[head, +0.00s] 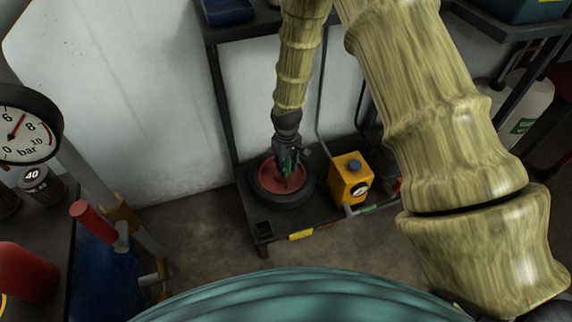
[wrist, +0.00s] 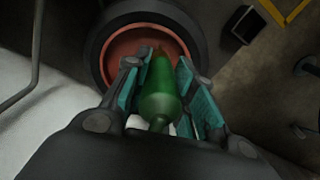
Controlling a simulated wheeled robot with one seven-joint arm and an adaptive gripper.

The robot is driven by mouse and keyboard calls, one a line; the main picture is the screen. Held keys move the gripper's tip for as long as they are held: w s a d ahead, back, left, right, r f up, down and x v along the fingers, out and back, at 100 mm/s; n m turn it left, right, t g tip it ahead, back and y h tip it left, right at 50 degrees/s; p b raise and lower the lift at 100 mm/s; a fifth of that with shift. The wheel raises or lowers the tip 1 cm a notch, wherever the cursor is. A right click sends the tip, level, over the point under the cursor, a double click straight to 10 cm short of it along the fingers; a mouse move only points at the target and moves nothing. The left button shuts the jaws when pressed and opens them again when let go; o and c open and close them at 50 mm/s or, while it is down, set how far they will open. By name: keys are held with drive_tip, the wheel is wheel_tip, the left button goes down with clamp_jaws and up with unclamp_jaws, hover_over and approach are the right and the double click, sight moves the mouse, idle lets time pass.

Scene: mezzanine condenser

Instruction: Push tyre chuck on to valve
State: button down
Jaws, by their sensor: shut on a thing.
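My gripper (head: 292,165) is shut on a green, bulbous, tapered piece, which looks like the tyre chuck (wrist: 160,95). In the wrist view the teal pads of my gripper (wrist: 159,68) lie on both sides of it. The chuck's narrow far end points at the wheel. The wheel, a black tyre (head: 290,200) with a red rim (head: 266,180), lies flat on the low shelf under my gripper. It also shows in the wrist view as the tyre (wrist: 94,45) and rim (wrist: 122,42). I cannot make out the valve; the chuck and fingers cover part of the rim. Contact cannot be told.
A yellow container (head: 348,183) stands on the shelf just right of the tyre. A dark frame post (head: 221,110) rises behind on the left. Open floor (head: 195,225) lies left of the shelf.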

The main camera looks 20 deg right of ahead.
drive_tip(key=shift+f, duration=1.7)
drive_tip(key=c, duration=1.1)
unclamp_jaws()
wheel_tip(320, 180, up, 12)
drive_tip(key=shift+s, duration=0.1)
